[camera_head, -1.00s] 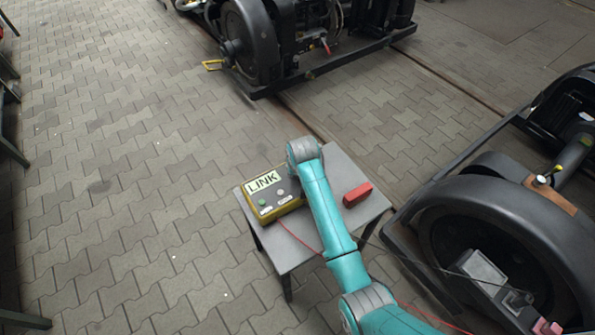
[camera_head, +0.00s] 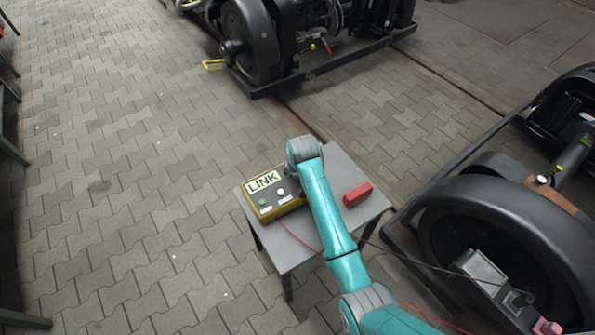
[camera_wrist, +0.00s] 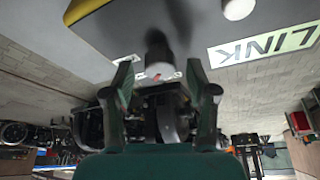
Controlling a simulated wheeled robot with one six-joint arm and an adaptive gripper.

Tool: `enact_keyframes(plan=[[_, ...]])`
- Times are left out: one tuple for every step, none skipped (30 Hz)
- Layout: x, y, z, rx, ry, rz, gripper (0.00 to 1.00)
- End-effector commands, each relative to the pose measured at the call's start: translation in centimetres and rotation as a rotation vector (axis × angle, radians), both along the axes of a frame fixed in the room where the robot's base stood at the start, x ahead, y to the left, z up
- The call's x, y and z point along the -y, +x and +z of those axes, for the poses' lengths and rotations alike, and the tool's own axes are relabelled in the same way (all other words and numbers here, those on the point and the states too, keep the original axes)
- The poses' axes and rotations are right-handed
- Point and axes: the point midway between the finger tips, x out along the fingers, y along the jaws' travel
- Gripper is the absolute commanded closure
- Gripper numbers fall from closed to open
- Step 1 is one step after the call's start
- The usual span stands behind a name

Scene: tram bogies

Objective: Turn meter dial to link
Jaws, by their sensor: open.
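The meter (camera_head: 274,207) is a yellow box with a grey face on a small grey table. Its display (camera_head: 263,181) reads LINK and also shows upside down in the wrist view (camera_wrist: 264,45). In the wrist view a dark round knob with a pale end (camera_wrist: 158,58) stands out from the grey face. My gripper (camera_wrist: 161,70) is open, with one dark green finger on each side of this knob. Gaps seem to show between fingers and knob; contact is unclear. A second, pale knob (camera_wrist: 238,8) is at the top edge.
A red block (camera_head: 357,195) lies on the table (camera_head: 330,228) right of my arm. A red cable (camera_head: 298,236) runs from the meter across the tabletop. Bogies with large black wheels stand at the back (camera_head: 252,45) and right (camera_head: 500,230).

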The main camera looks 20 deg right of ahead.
Motion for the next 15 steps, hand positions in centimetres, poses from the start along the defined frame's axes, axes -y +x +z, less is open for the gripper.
enact_keyframes(plan=[[-0.1,-0.1,0.5,0.003,0.000,0.000,0.42],[-0.1,-0.3,0.9,0.004,0.000,0.000,0.42],[-0.1,-0.5,1.5,0.003,0.000,0.000,0.42],[-0.1,-0.7,2.0,0.005,0.000,0.000,0.42],[-0.2,-0.9,2.5,0.004,0.000,0.000,0.42],[-0.2,-1.2,3.3,0.005,0.000,0.000,0.42],[-0.3,-1.4,3.8,0.005,0.000,0.000,0.42],[-0.3,-1.7,4.4,0.005,0.000,0.000,0.42],[-0.4,-2.0,5.1,0.005,0.000,0.000,0.42],[-0.4,-2.2,5.7,0.005,0.000,0.000,0.42],[-0.4,-2.5,6.2,0.004,0.000,0.000,0.42],[-0.5,-2.7,6.9,0.004,0.000,0.000,0.42],[-0.5,-3.0,7.4,0.003,0.000,0.000,0.42],[-0.5,-3.2,7.8,0.004,0.000,0.000,0.42],[-0.6,-3.4,8.4,0.003,0.000,0.000,0.42]])
